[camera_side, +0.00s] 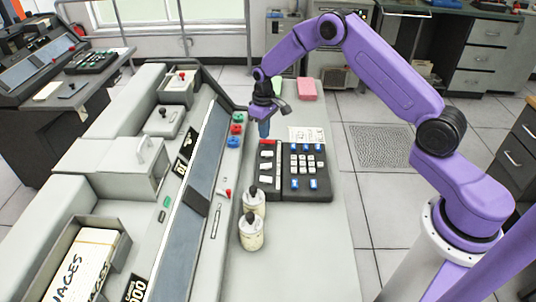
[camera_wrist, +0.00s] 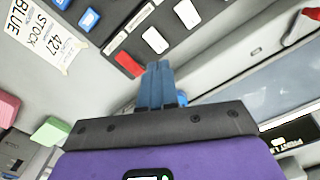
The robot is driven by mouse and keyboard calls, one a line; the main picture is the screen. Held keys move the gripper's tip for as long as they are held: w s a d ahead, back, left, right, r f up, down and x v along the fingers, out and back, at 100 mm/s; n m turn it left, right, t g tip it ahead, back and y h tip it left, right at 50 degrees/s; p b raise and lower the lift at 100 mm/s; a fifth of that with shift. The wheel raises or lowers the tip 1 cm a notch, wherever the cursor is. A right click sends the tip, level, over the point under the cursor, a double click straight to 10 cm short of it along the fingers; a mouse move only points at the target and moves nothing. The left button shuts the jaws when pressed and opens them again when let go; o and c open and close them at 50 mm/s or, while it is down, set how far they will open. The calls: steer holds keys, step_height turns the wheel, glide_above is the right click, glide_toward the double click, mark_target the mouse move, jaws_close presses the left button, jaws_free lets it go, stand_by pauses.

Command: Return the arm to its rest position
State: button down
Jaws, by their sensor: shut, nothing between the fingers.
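My purple arm reaches over the console desk from the right in the side view. My gripper (camera_side: 264,130) points down, just above and behind the black keypad (camera_side: 293,187). In the wrist view my gripper (camera_wrist: 158,70) shows its blue fingers pressed together, with nothing between them. The fingertips look near the red key and white keys of the keypad (camera_wrist: 133,42). I cannot tell whether they touch it.
Two cream jars (camera_side: 251,236) with black knobs stand in front of the keypad. Red, green and blue buttons (camera_side: 235,129) sit left of my gripper. A pink block (camera_side: 306,90) lies behind. A paper label (camera_wrist: 45,36) lies beside the keypad. The desk's front right is clear.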

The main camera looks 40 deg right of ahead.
steer(key=s+a+r+n, duration=0.3)
steer(key=s+a+r, duration=0.3)
steer(key=s+r, duration=0.3)
steer(key=s+a+r+n, duration=0.2)
steer(key=s+a+r, duration=0.4)
steer(key=s, duration=0.5)
steer(key=s+d+r+n, duration=0.2)
steer(key=s+d, duration=0.1)
steer(key=s, duration=0.8)
steer(key=s+d+r+n, duration=0.2)
steer(key=s+d, duration=0.1)
steer(key=s, duration=0.8)
steer(key=shift+s+d+n, duration=0.2)
steer(key=shift+s+n, duration=0.1)
steer(key=shift+s, duration=0.1)
